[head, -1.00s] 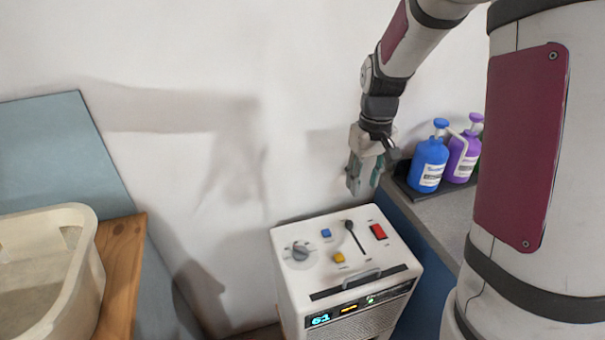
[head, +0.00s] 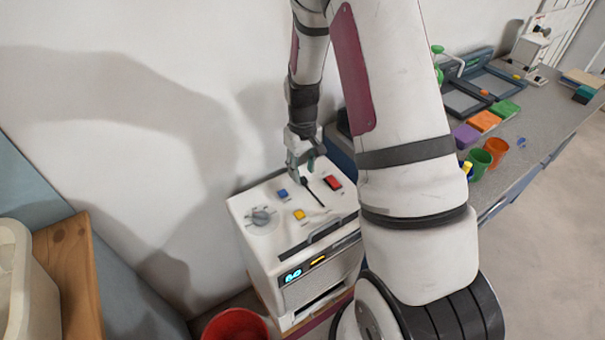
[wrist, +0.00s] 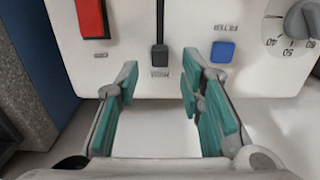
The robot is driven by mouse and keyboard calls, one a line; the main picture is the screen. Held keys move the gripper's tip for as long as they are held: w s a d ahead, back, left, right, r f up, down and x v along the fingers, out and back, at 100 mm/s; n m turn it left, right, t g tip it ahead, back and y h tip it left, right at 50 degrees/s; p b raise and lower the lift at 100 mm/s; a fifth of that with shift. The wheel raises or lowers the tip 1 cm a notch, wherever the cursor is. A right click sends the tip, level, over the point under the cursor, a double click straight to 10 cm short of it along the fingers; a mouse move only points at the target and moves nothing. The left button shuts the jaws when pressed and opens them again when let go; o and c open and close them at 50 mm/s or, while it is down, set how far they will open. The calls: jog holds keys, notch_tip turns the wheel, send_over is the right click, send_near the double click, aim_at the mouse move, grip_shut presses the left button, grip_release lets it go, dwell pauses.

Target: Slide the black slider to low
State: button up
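The black slider (wrist: 159,56) sits at one end of a long dark slot (wrist: 160,18) on the top panel of a white machine (head: 290,240). In the wrist view it is at the slot end nearest my gripper. A small label beside that end is too small to read. My gripper (wrist: 160,72) is open and empty, with teal-padded fingers spread left and right. The slider lies between and just beyond the fingertips; I cannot tell if they touch it. In the head view my gripper (head: 303,162) is above the panel's far edge and partly hides the slider's end.
A red switch (wrist: 92,18) is left of the slider in the wrist view; a blue button (wrist: 222,50) and grey dial (wrist: 303,20) are right. A yellow button (head: 299,214) is also on the panel. A wall stands behind; a counter (head: 535,110) with cups is at right.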

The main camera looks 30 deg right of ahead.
aim_at(321, 204)
jog(key=shift+f, duration=1.3)
jog(key=shift+c, duration=0.6)
grip_shut()
jog(key=s+p, duration=0.3)
jog(key=s, duration=0.5)
jog(key=shift+s+r+p, duration=0.1)
jog(key=shift+s+p, duration=0.1)
jog(key=shift+p, duration=0.2)
jog(key=shift+s, duration=0.35)
jog(key=shift+o, duration=0.6)
grip_release()
jog(key=shift+s, duration=0.1)
